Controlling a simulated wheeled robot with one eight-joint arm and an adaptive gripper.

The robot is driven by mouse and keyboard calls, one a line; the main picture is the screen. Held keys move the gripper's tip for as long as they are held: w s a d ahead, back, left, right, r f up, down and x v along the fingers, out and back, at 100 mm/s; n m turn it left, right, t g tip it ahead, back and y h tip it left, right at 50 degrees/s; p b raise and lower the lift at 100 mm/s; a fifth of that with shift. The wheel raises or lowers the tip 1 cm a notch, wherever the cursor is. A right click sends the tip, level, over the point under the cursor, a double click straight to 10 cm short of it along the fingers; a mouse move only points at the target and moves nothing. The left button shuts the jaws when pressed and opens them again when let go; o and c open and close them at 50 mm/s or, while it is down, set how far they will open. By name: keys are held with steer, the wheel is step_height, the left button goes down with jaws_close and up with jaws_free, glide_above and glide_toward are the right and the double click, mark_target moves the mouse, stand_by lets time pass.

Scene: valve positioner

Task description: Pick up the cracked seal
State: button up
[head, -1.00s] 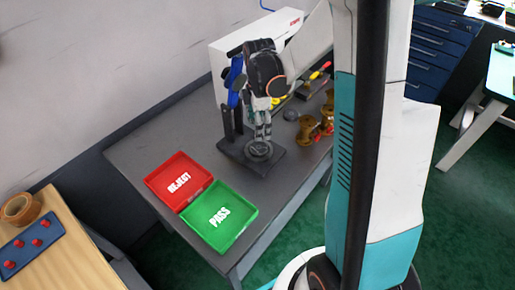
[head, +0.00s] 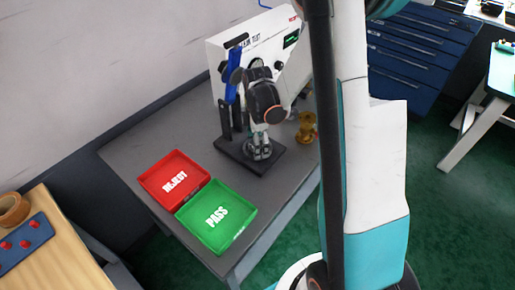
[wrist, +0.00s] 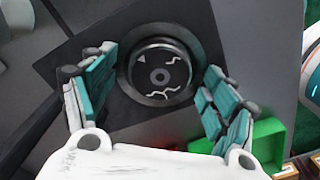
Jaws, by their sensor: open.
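The cracked seal (wrist: 160,72) is a dark round disc with pale crack lines and a small hole at its centre. It sits in a round seat on the dark base plate (head: 234,150) of the test stand. In the wrist view my gripper (wrist: 155,95) is open, with one teal finger on each side of the seal and a gap to both. In the head view my gripper (head: 260,150) points down over the plate and mostly hides the seal.
A red REJECT tray (head: 155,185) and a green PASS tray (head: 240,227) lie at the table's front left. The stand's post with a blue handle (head: 232,85) rises behind my gripper. A white tester box (head: 222,50) and a brass part (head: 306,125) are nearby.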

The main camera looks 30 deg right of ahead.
steer(key=c, duration=1.5)
steer(key=shift+r, duration=0.2)
